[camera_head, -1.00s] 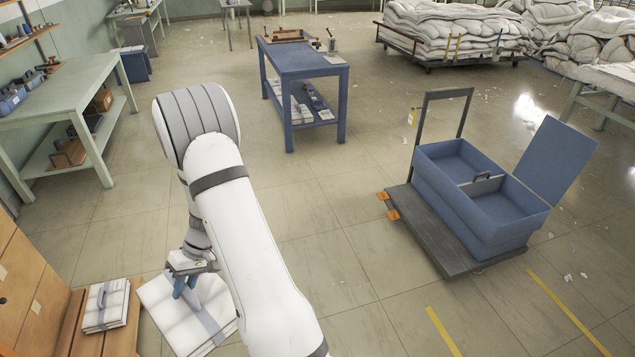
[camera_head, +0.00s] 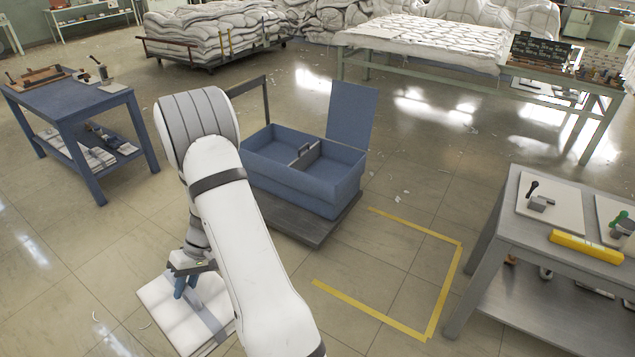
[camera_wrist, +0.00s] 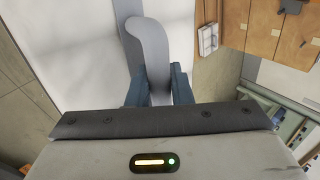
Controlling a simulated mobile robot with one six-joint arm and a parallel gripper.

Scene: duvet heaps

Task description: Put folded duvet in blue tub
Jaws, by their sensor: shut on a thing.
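The folded duvet (camera_head: 160,312) is a flat white bundle with a grey strap (camera_head: 207,318) around it, low at the left of the head view. My gripper (camera_head: 187,284) is shut on the strap, and the duvet hangs below it, apart from the tub. In the wrist view the strap (camera_wrist: 150,50) rises in a loop between the blue fingers (camera_wrist: 157,88), with the white duvet (camera_wrist: 85,50) behind. The blue tub (camera_head: 300,185) stands on a dark platform cart beyond my arm, its lid upright and its two compartments open and apparently empty. My arm hides part of the tub's left side and the cart.
A blue table (camera_head: 70,92) stands at the left, and a grey workbench (camera_head: 510,235) with tools at the right. Yellow floor tape (camera_head: 445,285) marks an area in front of the cart. A cart of duvet heaps (camera_head: 215,35) and a long table (camera_head: 415,50) are at the back.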

